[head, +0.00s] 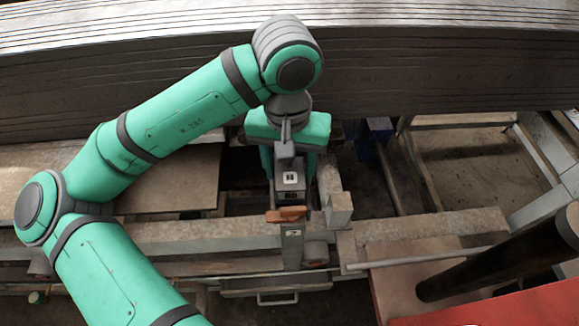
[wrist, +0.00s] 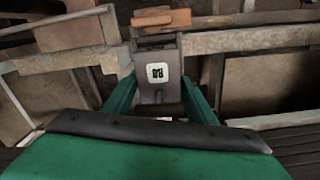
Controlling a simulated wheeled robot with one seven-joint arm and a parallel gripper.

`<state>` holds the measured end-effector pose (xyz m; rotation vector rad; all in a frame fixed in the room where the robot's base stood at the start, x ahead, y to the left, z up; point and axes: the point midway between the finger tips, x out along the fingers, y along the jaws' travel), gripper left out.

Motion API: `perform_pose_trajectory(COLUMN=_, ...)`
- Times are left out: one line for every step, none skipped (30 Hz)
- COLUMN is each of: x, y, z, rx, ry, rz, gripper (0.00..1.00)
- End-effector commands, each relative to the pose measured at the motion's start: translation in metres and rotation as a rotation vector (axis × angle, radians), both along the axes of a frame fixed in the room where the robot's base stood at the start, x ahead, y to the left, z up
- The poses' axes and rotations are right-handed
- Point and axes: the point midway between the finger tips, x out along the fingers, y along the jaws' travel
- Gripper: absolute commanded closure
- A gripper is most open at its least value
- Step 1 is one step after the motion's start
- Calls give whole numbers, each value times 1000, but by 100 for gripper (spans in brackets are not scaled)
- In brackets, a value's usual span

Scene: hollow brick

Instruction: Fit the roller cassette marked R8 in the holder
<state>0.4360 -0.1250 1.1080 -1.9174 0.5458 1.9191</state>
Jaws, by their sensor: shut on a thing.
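My gripper (head: 289,160) is shut on a grey roller cassette (head: 290,181). The cassette has a white label with a dark mark on its upper face, and a darker marking below it that looks like R8 but is too small to read surely. In the wrist view the cassette (wrist: 158,92) sits between my two green fingers (wrist: 157,66). An orange-brown piece (head: 288,215) lies at the cassette's far end; I cannot tell whether they touch. Below it stands a grey upright part (head: 292,248) with a small label, which may be the holder. Any seat in it is hidden.
A concrete-coloured beam (head: 200,235) runs across the front. A light block (head: 339,208) stands close right of the cassette. A stack of long sheets (head: 420,65) spans the back. A black cylinder (head: 495,262) and a red panel (head: 535,303) are at lower right.

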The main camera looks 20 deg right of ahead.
Motion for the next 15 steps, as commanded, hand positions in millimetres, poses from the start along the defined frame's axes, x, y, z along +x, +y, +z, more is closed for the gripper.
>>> perform_pose_trajectory(x=0, y=0, z=-1, rx=0, ry=0, rz=1, gripper=84)
perform_pose_trajectory(x=0, y=0, z=-1, rx=0, ry=0, rz=1, gripper=84)
perform_pose_trajectory(x=0, y=0, z=-2, rx=0, ry=0, rz=1, gripper=84)
perform_pose_trajectory(x=0, y=1, z=-2, rx=0, ry=0, rz=1, gripper=84)
perform_pose_trajectory(x=0, y=1, z=-3, rx=0, ry=0, rz=1, gripper=84)
perform_pose_trajectory(x=0, y=1, z=-3, rx=0, ry=0, rz=2, gripper=84)
perform_pose_trajectory(x=0, y=1, z=-4, rx=0, ry=0, rz=2, gripper=84)
perform_pose_trajectory(x=0, y=1, z=-4, rx=0, ry=0, rz=1, gripper=84)
perform_pose_trajectory(x=0, y=1, z=-5, rx=0, ry=0, rz=1, gripper=84)
perform_pose_trajectory(x=0, y=1, z=-5, rx=0, ry=0, rz=1, gripper=84)
perform_pose_trajectory(x=0, y=1, z=-6, rx=0, ry=0, rz=2, gripper=84)
perform_pose_trajectory(x=0, y=1, z=-6, rx=0, ry=0, rz=2, gripper=84)
perform_pose_trajectory(x=1, y=1, z=-7, rx=0, ry=0, rz=3, gripper=84)
perform_pose_trajectory(x=1, y=2, z=-7, rx=0, ry=0, rz=4, gripper=84)
perform_pose_trajectory(x=1, y=2, z=-8, rx=-1, ry=0, rz=6, gripper=84)
